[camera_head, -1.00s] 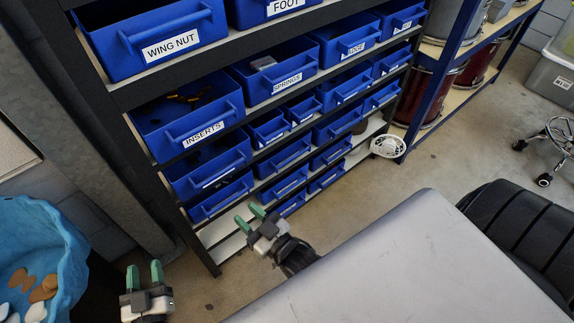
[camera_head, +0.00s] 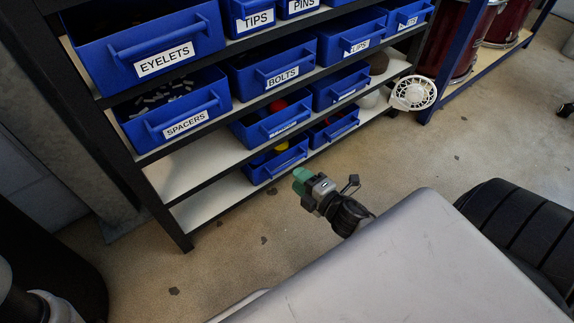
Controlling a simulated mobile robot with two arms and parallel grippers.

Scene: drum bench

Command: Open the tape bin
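I cannot read a tape label on any bin. Several blue bins stand on the dark rack, with labels such as EYELETS (camera_head: 146,52), SPACERS (camera_head: 174,111) and BOLTS (camera_head: 266,73). Lower bins, a left one (camera_head: 270,124) and a bottom one (camera_head: 274,160), have labels too small or oblique to read. My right gripper (camera_head: 301,181) has green fingertips and is in front of and below the bottom bins, apart from them. Its fingers overlap in this view, so their gap is hidden. No object shows in it. My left gripper is out of view.
The lower shelves have bare white boards (camera_head: 200,170) at the left. A white round slotted thing (camera_head: 414,93) stands at the rack's right end. A black padded seat (camera_head: 520,235) is at the right.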

